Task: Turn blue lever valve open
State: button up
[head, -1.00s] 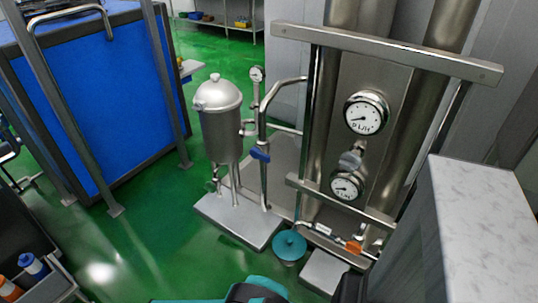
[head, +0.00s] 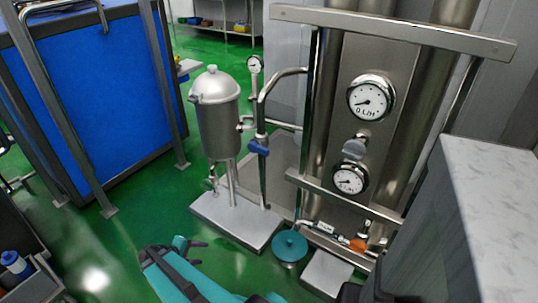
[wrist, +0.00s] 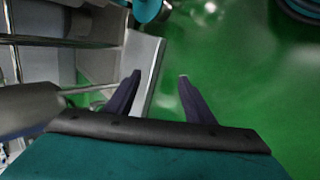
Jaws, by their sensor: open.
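The blue lever valve (head: 259,147) sits on the upright steel pipe beside the steel filter tank (head: 218,118). Its blue handle sticks out to the side of the pipe, tilted a little. My gripper (head: 202,252) is low in the head view, in front of the tank's base plate, well apart from the valve and nearer to me. In the wrist view my gripper (wrist: 159,77) has its two dark fingers spread with nothing between them. I cannot make out the blue lever in the wrist view.
A steel column frame with gauges (head: 371,98) stands right of the pipe. An orange-handled valve (head: 358,245) is low on it. A round teal-topped object (head: 290,246) stands near the base plate (head: 240,222). A blue panel (head: 100,100) stands left. Green floor between is clear.

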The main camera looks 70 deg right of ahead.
jog(key=s+d+r+m+h+b, duration=0.1)
jog(key=d+r+h+b, duration=0.2)
jog(key=d, duration=0.7)
jog(key=s+d+r+h+b, duration=0.15)
jog(key=d+r, duration=0.35)
jog(key=d, duration=0.5)
jog(key=g+h+b, duration=0.2)
jog(key=h+b, duration=0.3)
send_near(258, 149)
jog(key=s, duration=0.1)
jog(key=s+f, duration=0.1)
jog(key=shift+s+d, duration=0.2)
jog(key=shift+s, duration=0.15)
jog(key=shift+d, duration=0.15)
jog(key=x, duration=1.3)
jog(key=shift+d+b, duration=0.25)
jog(key=shift+b, duration=0.2)
jog(key=shift+r, duration=0.1)
grip_shut()
jog(key=shift+w, duration=0.1)
